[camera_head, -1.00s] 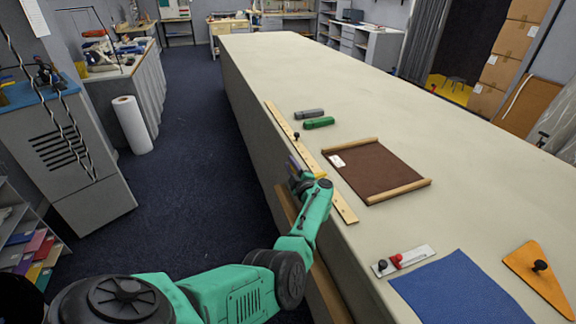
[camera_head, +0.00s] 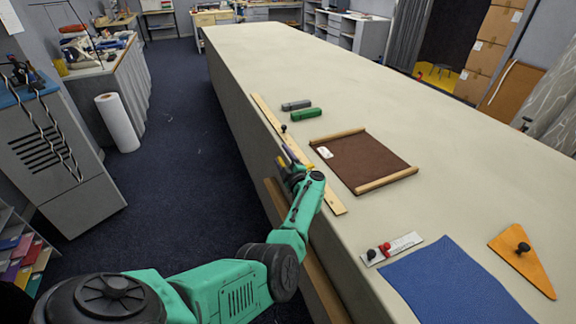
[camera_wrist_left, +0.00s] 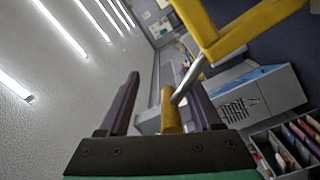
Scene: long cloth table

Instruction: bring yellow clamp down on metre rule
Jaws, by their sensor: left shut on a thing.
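The metre rule (camera_head: 272,122) is a pale wooden strip lying along the left edge of the long table, with a black knob (camera_head: 283,128) on it. My left gripper (camera_head: 289,156) is at the table's edge beside the rule's nearer half, and my wrist hides part of the rule. The yellow clamp (camera_head: 310,166) shows only as a small yellow patch there. In the left wrist view the clamp (camera_wrist_left: 236,32) has a yellow frame, a metal rod and a yellow handle between the purple-grey fingers (camera_wrist_left: 164,85). Whether the clamp touches the rule is hidden. My right gripper is out of view.
A brown board with wooden end bars (camera_head: 362,160), a green block (camera_head: 306,115) and a grey block (camera_head: 296,105) lie right of the rule. Nearer are a red-knobbed metal plate (camera_head: 405,242), a blue cloth (camera_head: 455,285) and an orange triangle (camera_head: 530,265). The far table is clear.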

